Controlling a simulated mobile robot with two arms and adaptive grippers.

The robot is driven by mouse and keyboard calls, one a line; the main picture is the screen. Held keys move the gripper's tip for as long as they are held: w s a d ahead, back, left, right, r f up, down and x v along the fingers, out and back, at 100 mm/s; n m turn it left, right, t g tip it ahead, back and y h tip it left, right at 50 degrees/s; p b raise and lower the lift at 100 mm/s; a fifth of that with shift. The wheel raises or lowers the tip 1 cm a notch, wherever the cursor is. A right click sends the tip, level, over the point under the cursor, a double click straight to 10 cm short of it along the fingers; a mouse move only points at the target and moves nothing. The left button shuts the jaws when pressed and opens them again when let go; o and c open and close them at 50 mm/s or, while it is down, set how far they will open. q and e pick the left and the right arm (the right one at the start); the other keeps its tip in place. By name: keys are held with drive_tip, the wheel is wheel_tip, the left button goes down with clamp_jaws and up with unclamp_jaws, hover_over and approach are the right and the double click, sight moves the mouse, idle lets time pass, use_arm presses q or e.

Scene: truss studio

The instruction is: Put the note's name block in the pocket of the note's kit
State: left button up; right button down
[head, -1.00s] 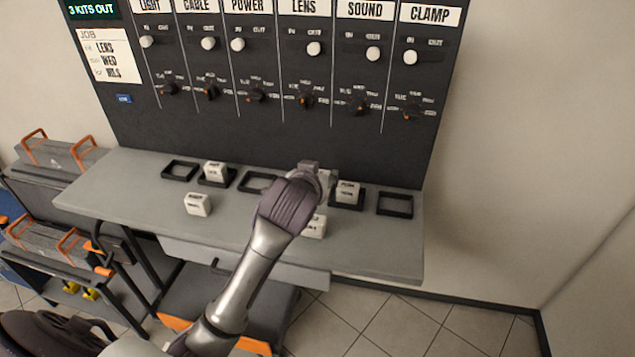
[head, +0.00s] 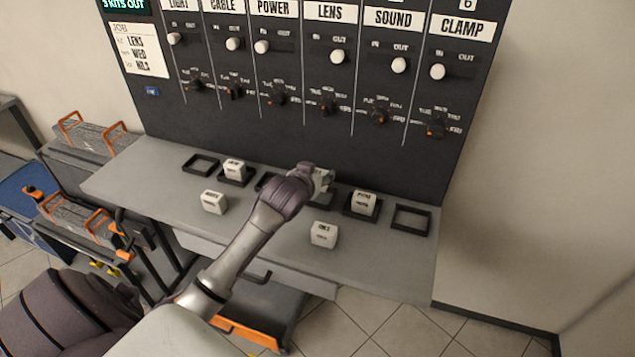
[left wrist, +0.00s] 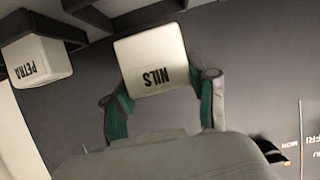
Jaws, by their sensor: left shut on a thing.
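The job note (head: 139,50) on the board reads LENS, WED and what looks like NILS. My left gripper (head: 322,178) is at the back of the bench below the LENS column. It is shut on the white NILS block (left wrist: 152,55), whose name appears upside down between the fingers in the left wrist view. The LENS pocket (head: 321,203) is a black frame, largely hidden by the gripper. A dark frame edge (left wrist: 125,18) lies just beyond the block in the wrist view. I cannot tell whether the block is above or inside the pocket. My right gripper is not in view.
A block in the SOUND pocket (head: 363,203) stands close on the right; a PETRA block (left wrist: 38,62) shows in the wrist view. Another block fills the CABLE pocket (head: 235,170). Two loose blocks (head: 214,202) (head: 323,235) stand nearer the front. The CLAMP pocket (head: 411,218) is empty.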

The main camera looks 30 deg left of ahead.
use_arm(q)
wheel_tip(320, 180, down, 3)
drive_tip(key=shift+s+f+p, duration=0.1)
drive_tip(key=shift+f+p, duration=0.1)
drive_tip(key=shift+p, duration=0.3)
drive_tip(key=shift+f, duration=0.4)
drive_tip(key=o, duration=1.1)
drive_tip(key=shift+o, duration=0.3)
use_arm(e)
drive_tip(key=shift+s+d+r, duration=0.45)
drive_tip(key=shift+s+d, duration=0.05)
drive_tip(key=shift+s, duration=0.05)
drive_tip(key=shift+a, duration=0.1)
